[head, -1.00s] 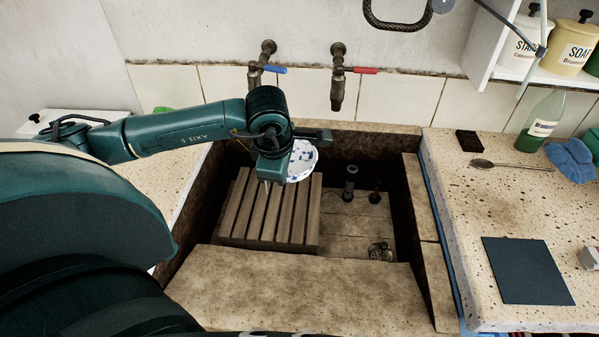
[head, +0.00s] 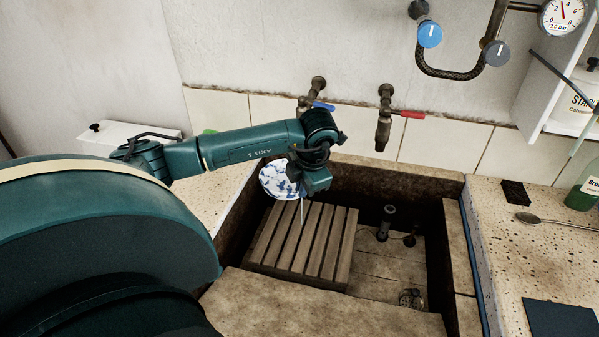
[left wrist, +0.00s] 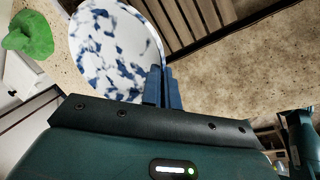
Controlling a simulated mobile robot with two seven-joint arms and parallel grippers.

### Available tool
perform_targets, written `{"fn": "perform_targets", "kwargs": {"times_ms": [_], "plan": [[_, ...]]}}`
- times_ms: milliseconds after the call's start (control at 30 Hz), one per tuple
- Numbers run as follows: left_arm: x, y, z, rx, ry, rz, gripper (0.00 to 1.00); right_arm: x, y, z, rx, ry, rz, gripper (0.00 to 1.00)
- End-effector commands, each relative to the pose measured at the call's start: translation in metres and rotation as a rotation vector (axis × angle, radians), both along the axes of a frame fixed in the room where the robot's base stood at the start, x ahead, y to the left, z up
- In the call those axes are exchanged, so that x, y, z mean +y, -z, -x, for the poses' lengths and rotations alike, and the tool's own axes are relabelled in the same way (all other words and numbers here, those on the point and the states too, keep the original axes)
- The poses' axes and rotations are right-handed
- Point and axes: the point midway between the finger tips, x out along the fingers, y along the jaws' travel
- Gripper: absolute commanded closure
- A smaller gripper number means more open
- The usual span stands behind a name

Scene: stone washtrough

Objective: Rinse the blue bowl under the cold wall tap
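The blue bowl, a white dish with blue blotches (head: 273,180), is held tilted above the back left of the stone trough. It also shows face-on in the left wrist view (left wrist: 112,50). My left gripper (head: 299,188) is shut on its rim; the fingers (left wrist: 163,88) pinch the edge. The cold wall tap (head: 314,92) with the blue lever (head: 323,106) is on the wall behind my left arm, which hides its outlet. A thin pale line hangs below the gripper; I cannot tell whether it is water. My right gripper is not in view.
A slatted wooden rack (head: 303,240) lies in the trough (head: 320,310), with a standpipe (head: 386,222) to its right. The red-lever tap (head: 384,125) is on the right. A spoon (head: 550,221) and dark block (head: 515,192) lie on the right counter.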

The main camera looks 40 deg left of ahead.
Motion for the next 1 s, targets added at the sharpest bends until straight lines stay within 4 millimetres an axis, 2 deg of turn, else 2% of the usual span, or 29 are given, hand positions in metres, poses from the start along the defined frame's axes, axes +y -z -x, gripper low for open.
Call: {"fn": "perform_targets", "kwargs": {"times_ms": [700,1000], "plan": [[0.03,0.016,-0.065,-0.002,-0.001,0.001,1.0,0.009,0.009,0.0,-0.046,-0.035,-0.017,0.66],[0.041,0.019,-0.087,-0.002,0.0,0.0,1.0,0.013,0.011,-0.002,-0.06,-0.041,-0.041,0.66]]}}
